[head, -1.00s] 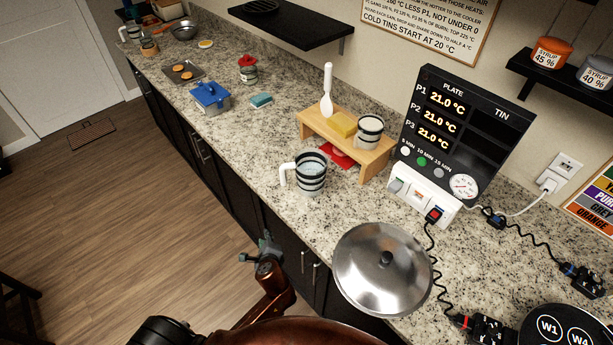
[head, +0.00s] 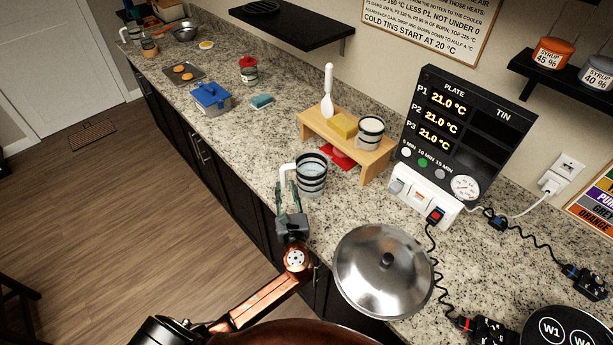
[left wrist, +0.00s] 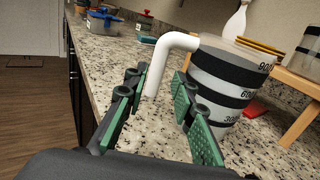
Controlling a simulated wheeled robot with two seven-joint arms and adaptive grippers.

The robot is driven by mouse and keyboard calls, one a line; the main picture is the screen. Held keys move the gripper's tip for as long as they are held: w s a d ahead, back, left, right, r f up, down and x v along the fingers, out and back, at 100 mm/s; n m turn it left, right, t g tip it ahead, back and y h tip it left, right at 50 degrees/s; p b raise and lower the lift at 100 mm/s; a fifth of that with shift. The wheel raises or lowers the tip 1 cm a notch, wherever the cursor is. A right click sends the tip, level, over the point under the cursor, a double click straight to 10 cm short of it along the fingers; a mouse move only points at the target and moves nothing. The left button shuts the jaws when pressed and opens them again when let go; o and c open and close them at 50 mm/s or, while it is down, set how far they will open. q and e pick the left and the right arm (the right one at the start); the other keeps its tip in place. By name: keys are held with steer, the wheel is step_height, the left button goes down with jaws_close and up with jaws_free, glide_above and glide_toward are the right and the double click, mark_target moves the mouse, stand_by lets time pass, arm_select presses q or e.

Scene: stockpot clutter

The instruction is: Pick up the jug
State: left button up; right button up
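The jug (head: 312,175) is a black-and-white banded vessel with a white handle on its left side. It stands upright on the granite counter and seems to hold a pale liquid. In the left wrist view the jug (left wrist: 228,84) shows volume marks, and its white handle (left wrist: 163,62) comes down between my fingers. My left gripper (head: 288,192) is open at the handle side of the jug; in the left wrist view its green-padded fingers (left wrist: 155,100) stand apart on either side of the handle. I cannot tell whether a finger touches it. My right gripper is not in view.
A wooden stand (head: 345,144) with a striped cup (head: 369,132) and yellow block is behind the jug. A steel lid (head: 385,270) lies to the front right. A display panel (head: 462,130) stands right.

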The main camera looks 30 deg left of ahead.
mark_target(284, 178)
arm_select(q)
steer(key=x, duration=0.6)
steer(key=shift+a, duration=0.2)
jaws_close()
stand_by(0.5)
steer(key=shift+d+r, duration=0.1)
